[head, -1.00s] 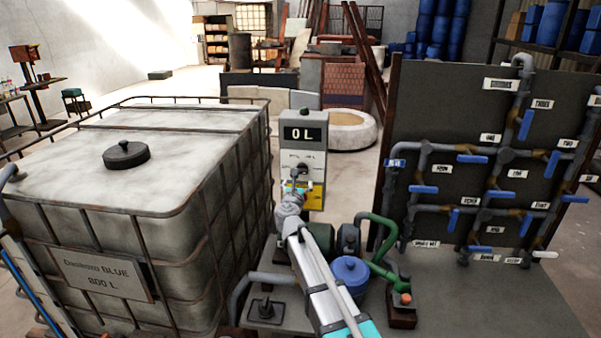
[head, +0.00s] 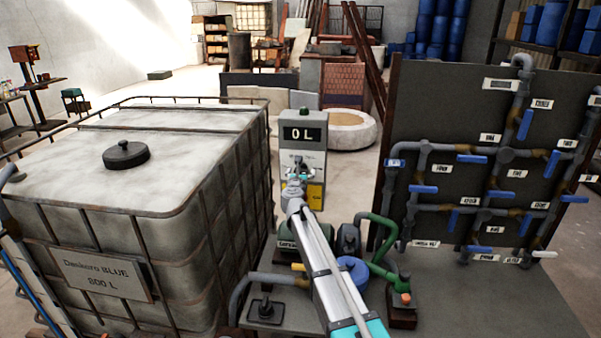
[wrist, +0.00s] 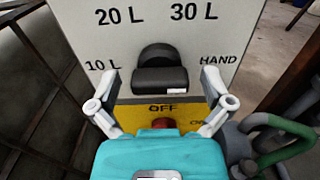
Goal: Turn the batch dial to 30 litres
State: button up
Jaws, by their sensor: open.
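The control box (head: 312,157) stands behind the pump skid, and its display (head: 303,134) reads 0 L. The wrist view shows the black batch dial (wrist: 160,72) on its pale face (wrist: 225,35). The labels 10 L, 20 L, 30 L, HAND and OFF surround the dial; which one it points to is unclear. My gripper (wrist: 160,79) is open and empty, its fingers apart on the left and right of the dial in the picture. I see no contact. In the head view my gripper (head: 298,170) hides the dial.
A red button (wrist: 163,123) sits below OFF, partly behind my gripper. A caged tank (head: 175,235) stands to the left. Green pipes (head: 383,245) and a valve board (head: 480,150) stand to the right.

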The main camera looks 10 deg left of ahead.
jog(key=shift+a, duration=0.1)
jog(key=c, duration=1.1)
jog(key=shift+n, duration=0.4)
jog(key=n, duration=1.1)
jog(key=o, duration=1.1)
